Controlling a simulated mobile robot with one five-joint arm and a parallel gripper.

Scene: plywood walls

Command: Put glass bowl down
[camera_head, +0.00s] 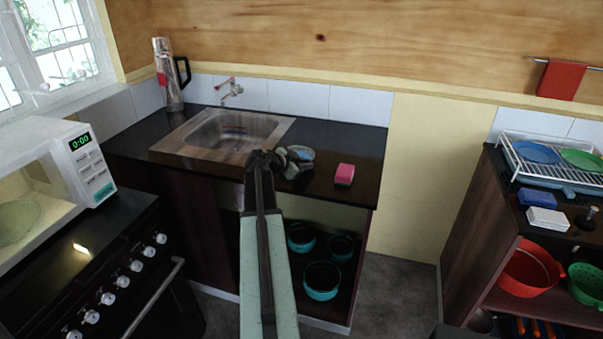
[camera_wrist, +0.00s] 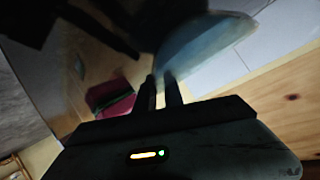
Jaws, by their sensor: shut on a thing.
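The glass bowl (camera_wrist: 205,45) is a pale blue, see-through bowl in the wrist view, at the tips of the fingers. My gripper (camera_wrist: 163,82) is shut on its edge. In the head view the bowl (camera_head: 301,153) shows small and partly hidden behind my gripper (camera_head: 292,163). There it appears over the dark counter (camera_head: 335,138), right of the sink. I cannot tell whether the bowl touches the counter.
A pink sponge (camera_head: 344,174) lies on the counter to the right of my gripper; it also shows in the wrist view (camera_wrist: 110,98). The metal sink (camera_head: 225,133) is to the left. A flask (camera_head: 168,75) stands behind it. Teal pots (camera_head: 322,281) sit on the shelf below.

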